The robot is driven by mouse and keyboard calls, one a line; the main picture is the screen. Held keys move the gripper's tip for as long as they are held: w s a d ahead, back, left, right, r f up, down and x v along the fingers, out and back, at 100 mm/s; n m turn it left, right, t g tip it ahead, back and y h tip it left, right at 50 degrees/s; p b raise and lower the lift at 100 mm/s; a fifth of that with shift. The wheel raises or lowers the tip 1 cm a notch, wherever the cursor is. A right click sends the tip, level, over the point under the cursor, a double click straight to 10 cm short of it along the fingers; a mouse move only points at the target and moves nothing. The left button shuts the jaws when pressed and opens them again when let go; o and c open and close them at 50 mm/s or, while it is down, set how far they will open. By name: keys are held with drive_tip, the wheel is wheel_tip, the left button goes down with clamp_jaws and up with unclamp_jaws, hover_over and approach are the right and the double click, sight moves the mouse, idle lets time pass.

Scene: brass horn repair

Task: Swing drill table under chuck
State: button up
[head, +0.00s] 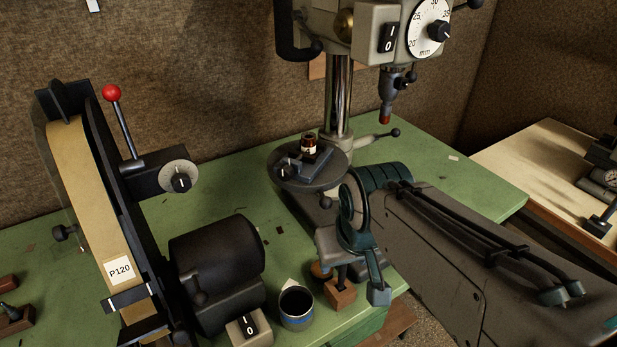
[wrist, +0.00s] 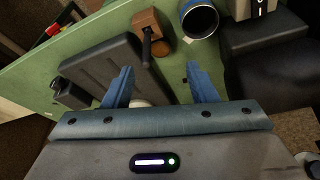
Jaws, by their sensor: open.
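The drill press has a bright steel column (head: 338,95) and a dark chuck (head: 386,108) with a red-tipped end. Its round dark drill table (head: 281,172) sits low on the column, swung left of the chuck and not beneath it. A lever with a black knob (head: 394,133) sticks out right of the column. My gripper (head: 352,275) is open, in front of and below the table, near the bench's front edge. In the wrist view its blue fingers (wrist: 162,85) are apart with nothing held between them.
A wooden block with a dark handle (head: 341,295) stands close to my gripper, with a dark cup (head: 296,307) to its left. A belt grinder (head: 110,250) with a red-knobbed lever (head: 111,93) fills the left.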

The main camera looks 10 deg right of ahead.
drive_tip(key=c, duration=0.5)
drive_tip(key=shift+w+r, duration=0.15)
drive_tip(key=shift+r, duration=0.05)
drive_tip(key=c, duration=0.5)
drive_tip(key=w+a+r+n, duration=0.1)
drive_tip(key=w+r+n, duration=0.1)
drive_tip(key=n, duration=0.1)
drive_tip(key=w+a+r+n+g, duration=0.1)
drive_tip(key=w+r+n, duration=0.1)
drive_tip(key=w+n, duration=0.1)
drive_tip(key=w+a+r+n+g+h+b, duration=0.1)
drive_tip(key=w+r+n, duration=0.2)
drive_tip(key=shift+w+a, duration=0.1)
drive_tip(key=shift+w, duration=0.15)
clamp_jaws()
drive_tip(key=w+a+r+n+g+h, duration=0.1)
drive_tip(key=w+a+r+n, duration=0.3)
drive_tip(key=w+n, duration=0.4)
drive_tip(key=shift+a+r+n+g+h, duration=0.3)
drive_tip(key=shift+a+r+n, duration=0.15)
drive_tip(key=shift+n, duration=0.35)
